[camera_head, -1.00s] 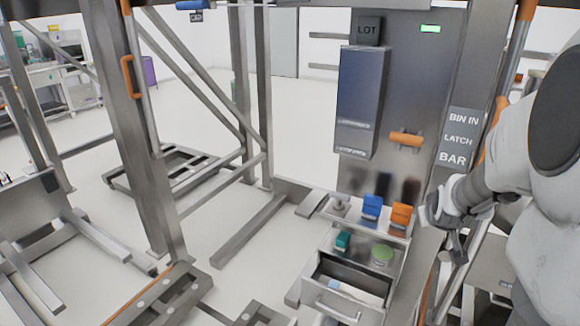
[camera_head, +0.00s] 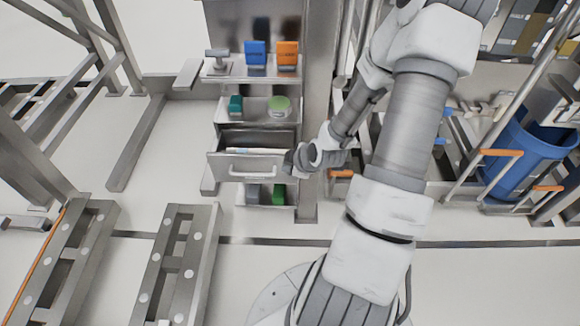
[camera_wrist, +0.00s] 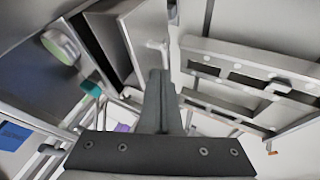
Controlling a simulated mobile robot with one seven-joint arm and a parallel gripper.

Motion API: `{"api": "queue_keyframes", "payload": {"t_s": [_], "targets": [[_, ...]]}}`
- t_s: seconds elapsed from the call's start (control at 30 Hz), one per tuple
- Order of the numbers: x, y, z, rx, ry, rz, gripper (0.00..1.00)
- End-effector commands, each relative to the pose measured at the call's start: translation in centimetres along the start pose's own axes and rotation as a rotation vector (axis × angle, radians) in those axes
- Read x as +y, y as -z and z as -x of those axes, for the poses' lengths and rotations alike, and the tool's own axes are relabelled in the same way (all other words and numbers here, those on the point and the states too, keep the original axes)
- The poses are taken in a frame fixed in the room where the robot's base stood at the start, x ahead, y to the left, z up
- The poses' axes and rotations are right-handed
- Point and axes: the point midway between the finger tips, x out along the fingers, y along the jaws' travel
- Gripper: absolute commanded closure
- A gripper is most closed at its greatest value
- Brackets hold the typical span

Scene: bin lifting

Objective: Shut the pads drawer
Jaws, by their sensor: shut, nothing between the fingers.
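The drawer (camera_head: 247,165) stands pulled out from a small grey shelf unit in the head view, with pale flat items and a dark inside showing. Its front has a bar handle (camera_head: 256,179). My gripper (camera_head: 289,164) is at the right end of the drawer front. In the wrist view, the gripper fingers (camera_wrist: 160,85) are shut together with nothing between them. The drawer front (camera_wrist: 145,32) and its handle (camera_wrist: 164,46) show just beyond the fingertips. I cannot tell whether they touch. No drawer label is readable.
The shelf above holds a teal block (camera_head: 236,105) and a green round item (camera_head: 280,104). Blue (camera_head: 256,54) and orange (camera_head: 288,54) items stand on top. An open compartment lies below the drawer. A steel post (camera_head: 316,120) rises close to the right.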

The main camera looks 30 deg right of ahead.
Motion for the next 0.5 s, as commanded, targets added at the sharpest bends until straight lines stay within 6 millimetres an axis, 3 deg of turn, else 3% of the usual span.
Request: {"api": "queue_keyframes", "payload": {"t_s": [0.03, 0.27, 0.3, 0.5], "targets": [[-0.3, -0.1, -1.6, 0.002, 0.003, 0.000, 1.00], [-0.3, -0.2, -6.4, 0.000, 0.002, -0.002, 1.00], [0.9, -0.2, -6.3, -0.001, -0.005, -0.003, 1.00], [3.0, -0.1, -7.3, -0.002, -0.002, -0.002, 1.00]]}}
